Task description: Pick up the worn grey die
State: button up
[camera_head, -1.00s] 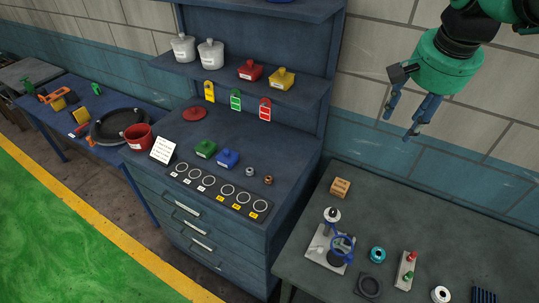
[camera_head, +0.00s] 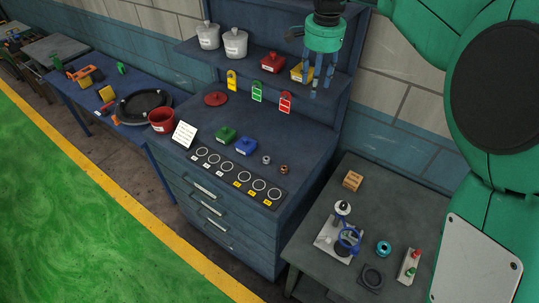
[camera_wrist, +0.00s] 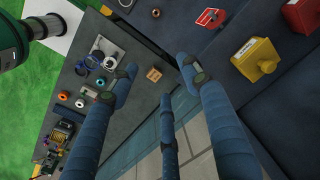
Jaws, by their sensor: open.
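A small grey ring-shaped piece (camera_head: 266,160), which looks like the grey die, lies on the blue bench top beside a similar copper-coloured piece (camera_head: 283,169). Its wear is too small to make out. The grey piece also shows at the top edge of the wrist view (camera_wrist: 126,3), with the copper piece (camera_wrist: 155,12) beside it. My gripper (camera_head: 319,88) is open and empty, in the air in front of the shelf and above the bench. Its spread blue fingers (camera_wrist: 160,76) fill the middle of the wrist view, well apart from the grey piece.
The shelf (camera_head: 258,76) holds canisters and red and yellow blocks. The right table (camera_head: 322,197) carries a wooden block and several fixtures.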

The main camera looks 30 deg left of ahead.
jog(key=s+a+f+p, duration=0.1)
jog(key=a+f, duration=0.3)
jog(key=a, duration=0.4)
jog(key=s+a+f+p, duration=0.15)
jog(key=a+f, duration=0.25)
jog(key=a, duration=0.4)
notch_tip(320, 180, down, 20)
jog(key=shift+s+f+g+h, duration=0.2)
jog(key=shift+g+h, duration=0.1)
jog(key=shift+g, duration=0.1)
jog(key=shift+w+f, duration=0.1)
jog(key=shift+f, duration=0.05)
send_over(266, 159)
jog(key=shift+f+p, duration=0.35)
jog(key=shift+f, duration=3.8)
jog(key=shift+f+p, duration=0.55)
jog(key=shift+f, duration=2.1)
grip_shut()
